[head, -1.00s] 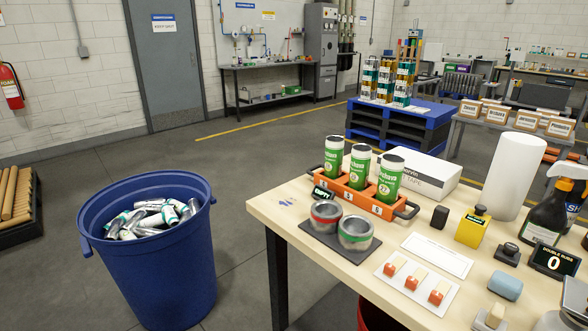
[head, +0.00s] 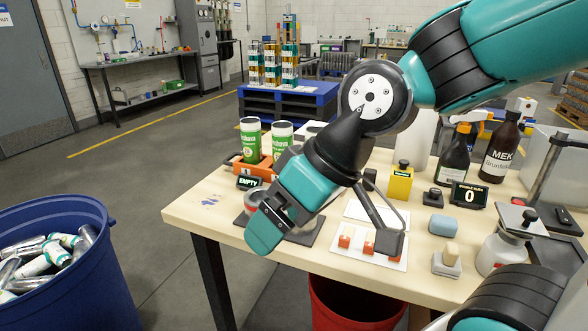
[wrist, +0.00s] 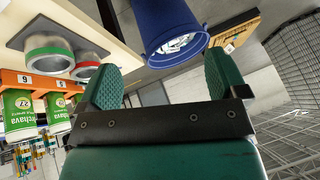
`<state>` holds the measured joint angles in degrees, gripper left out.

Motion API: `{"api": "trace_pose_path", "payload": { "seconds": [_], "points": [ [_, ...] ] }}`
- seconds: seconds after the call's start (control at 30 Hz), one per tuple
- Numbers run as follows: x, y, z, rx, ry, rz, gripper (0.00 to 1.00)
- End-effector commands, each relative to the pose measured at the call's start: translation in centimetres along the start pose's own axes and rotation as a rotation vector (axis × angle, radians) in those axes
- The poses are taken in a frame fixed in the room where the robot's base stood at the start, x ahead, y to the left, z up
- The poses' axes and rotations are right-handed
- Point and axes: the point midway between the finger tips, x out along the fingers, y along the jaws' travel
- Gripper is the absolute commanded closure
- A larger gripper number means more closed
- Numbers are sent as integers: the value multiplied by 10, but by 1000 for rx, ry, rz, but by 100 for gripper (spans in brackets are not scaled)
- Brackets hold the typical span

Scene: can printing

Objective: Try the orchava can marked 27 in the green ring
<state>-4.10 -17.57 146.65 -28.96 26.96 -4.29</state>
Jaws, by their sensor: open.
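The orchava cans are white and green with dark tops. In the wrist view, upside down, the can marked 27 (wrist: 18,122) stands in the rack at the left edge, beside another can (wrist: 58,118). The green ring (wrist: 47,51) circles a grey cup there, next to the cup with the red ring (wrist: 86,65). In the head view my arm largely covers both cups. My gripper (wrist: 162,82) is open and empty, in front of the cups.
A blue bin of crushed cans (head: 60,210) stands left of the table. A red bin (head: 350,305) is under the table. The tabletop (head: 200,212) also holds a yellow bottle (head: 400,180), an EMPTY sign (head: 248,182), a counter showing 0 (head: 468,195) and several red-ended blocks (head: 369,247).

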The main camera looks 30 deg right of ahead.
Motion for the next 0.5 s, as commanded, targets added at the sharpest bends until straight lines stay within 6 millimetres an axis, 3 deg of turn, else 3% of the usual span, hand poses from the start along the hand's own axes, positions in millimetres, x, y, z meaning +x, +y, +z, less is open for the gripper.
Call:
{"api": "trace_pose_path", "payload": {
  "seconds": [0.03, 0.17, 0.3, 0.4, 0.5],
  "points": [
    [31, 30, 1, 31, 112, 36, 9],
    [50, 102, -22, 77, 449, 179, 9],
    [36, 179, -28, 108, 769, 394, 9],
    [16, 219, -21, 115, 930, 543, 9],
    [-2, 243, -12, 117, 1031, 651, 9]
  ]
}}
